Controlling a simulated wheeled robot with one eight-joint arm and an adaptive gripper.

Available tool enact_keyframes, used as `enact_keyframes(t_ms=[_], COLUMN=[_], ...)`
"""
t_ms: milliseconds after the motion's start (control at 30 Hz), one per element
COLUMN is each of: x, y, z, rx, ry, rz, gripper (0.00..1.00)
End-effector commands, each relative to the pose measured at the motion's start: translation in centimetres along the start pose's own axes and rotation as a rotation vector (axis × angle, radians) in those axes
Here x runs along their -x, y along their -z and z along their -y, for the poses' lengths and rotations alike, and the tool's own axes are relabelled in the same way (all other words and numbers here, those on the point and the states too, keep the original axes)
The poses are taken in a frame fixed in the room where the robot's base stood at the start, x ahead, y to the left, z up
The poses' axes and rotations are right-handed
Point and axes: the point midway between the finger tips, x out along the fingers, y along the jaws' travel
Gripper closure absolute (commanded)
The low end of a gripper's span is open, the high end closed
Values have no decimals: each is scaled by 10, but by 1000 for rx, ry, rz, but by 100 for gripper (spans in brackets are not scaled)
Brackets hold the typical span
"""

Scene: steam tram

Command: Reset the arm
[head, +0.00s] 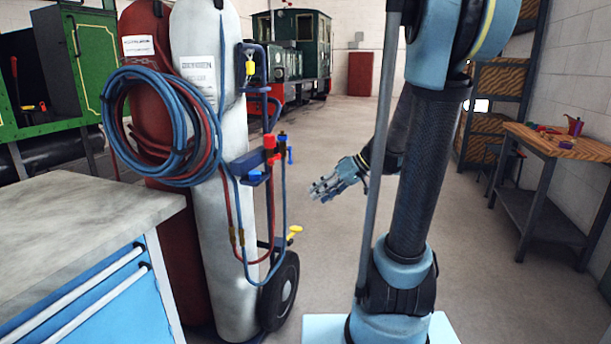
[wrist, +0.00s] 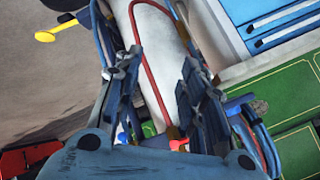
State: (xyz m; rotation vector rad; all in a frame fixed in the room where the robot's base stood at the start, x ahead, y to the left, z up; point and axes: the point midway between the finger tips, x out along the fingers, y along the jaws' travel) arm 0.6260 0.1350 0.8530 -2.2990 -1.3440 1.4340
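My arm rises from the light blue base at the front right of the head view and bends over. My gripper (head: 338,182) hangs over open floor behind my column, pointing left towards the gas cylinders. In the wrist view my gripper (wrist: 158,78) has its two fingers spread apart. Nothing is held between them. A white cylinder (wrist: 150,45) and a red hose show in the background behind the gap.
A trolley with a white cylinder (head: 215,140), a red cylinder (head: 145,70) and coiled hoses (head: 180,165) stands left of my arm. A blue cabinet (head: 110,300) is front left. A wooden workbench (head: 560,148) stands right. Locomotives (head: 300,45) are behind. The middle floor is clear.

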Motion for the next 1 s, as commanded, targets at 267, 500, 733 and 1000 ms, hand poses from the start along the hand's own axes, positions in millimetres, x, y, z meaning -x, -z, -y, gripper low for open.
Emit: enact_keyframes(t_ms=[267, 500, 733, 1000], x=[11, 24, 39, 59], y=[-62, -117, -168, -221], z=[12, 14, 10, 0], rx=[-139, -251, -345, -432], ry=[-167, -331, -499, -693], rz=[119, 194, 238, 255], gripper=[62, 62, 62, 62])
